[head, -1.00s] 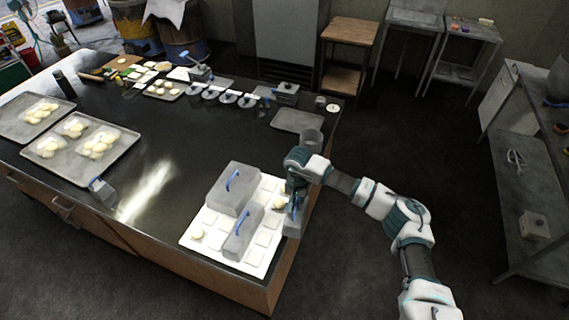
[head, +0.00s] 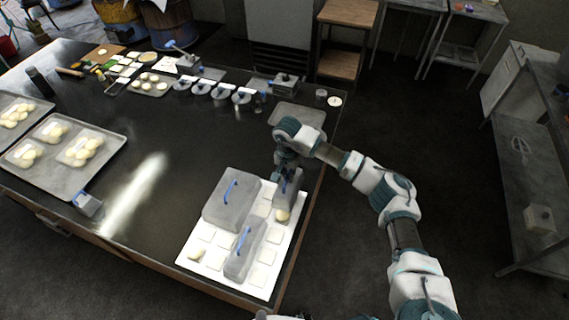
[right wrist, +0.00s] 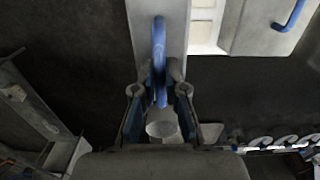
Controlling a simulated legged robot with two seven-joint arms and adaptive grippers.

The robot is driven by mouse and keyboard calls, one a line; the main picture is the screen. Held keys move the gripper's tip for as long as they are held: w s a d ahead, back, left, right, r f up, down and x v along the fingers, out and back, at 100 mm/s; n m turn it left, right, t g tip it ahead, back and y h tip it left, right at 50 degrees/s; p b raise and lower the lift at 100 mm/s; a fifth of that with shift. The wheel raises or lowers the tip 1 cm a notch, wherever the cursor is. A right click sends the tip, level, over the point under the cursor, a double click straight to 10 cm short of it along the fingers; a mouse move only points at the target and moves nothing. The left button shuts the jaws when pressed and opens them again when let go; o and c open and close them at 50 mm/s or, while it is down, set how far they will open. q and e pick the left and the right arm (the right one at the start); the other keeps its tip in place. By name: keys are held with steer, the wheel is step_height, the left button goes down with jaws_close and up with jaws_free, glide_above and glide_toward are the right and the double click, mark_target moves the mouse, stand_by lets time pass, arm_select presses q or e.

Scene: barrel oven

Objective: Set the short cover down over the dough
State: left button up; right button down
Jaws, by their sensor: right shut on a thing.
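My right gripper (head: 287,170) is shut on the blue handle of the short grey cover (head: 287,192). The cover is at the back right of the white board (head: 187,258), beside a dough ball (head: 282,215), which is uncovered. Whether the cover touches the board cannot be told. In the right wrist view, the fingers (right wrist: 160,98) close around the blue handle (right wrist: 159,45), with the grey cover (right wrist: 142,20) beneath. A second dough ball (head: 196,254) lies uncovered at the board's front left. My left gripper is not in view.
A large cover (head: 226,208) and a long narrow cover (head: 240,260) stand on the board, left of the held cover. Trays of dough (head: 112,172) lie on the left of the dark counter (head: 185,125). An empty tray (head: 298,114) lies behind my gripper.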

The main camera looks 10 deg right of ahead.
steer(key=shift+w+f, duration=0.1)
steer(key=shift+w, duration=0.1)
steer(key=shift+s+a+f+b, duration=0.3)
steer(key=shift+s+a+f, duration=0.1)
steer(key=shift+s+a, duration=0.25)
steer(key=f, duration=0.2)
steer(key=f+b, duration=0.1)
steer(key=shift+w+d, duration=0.3)
steer(key=shift+w, duration=0.05)
steer(key=shift+s+d+f, duration=0.1)
steer(key=shift+f, duration=0.2)
arm_select(q)
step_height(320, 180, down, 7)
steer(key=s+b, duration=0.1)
steer(key=b, duration=0.4)
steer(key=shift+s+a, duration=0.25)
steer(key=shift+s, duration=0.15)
arm_select(e)
steer(key=shift+f, duration=3.25)
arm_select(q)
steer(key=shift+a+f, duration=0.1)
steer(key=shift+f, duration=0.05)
arm_select(e)
steer(key=shift+s+a, duration=0.1)
steer(key=shift+a, duration=0.2)
steer(key=shift+d, duration=0.1)
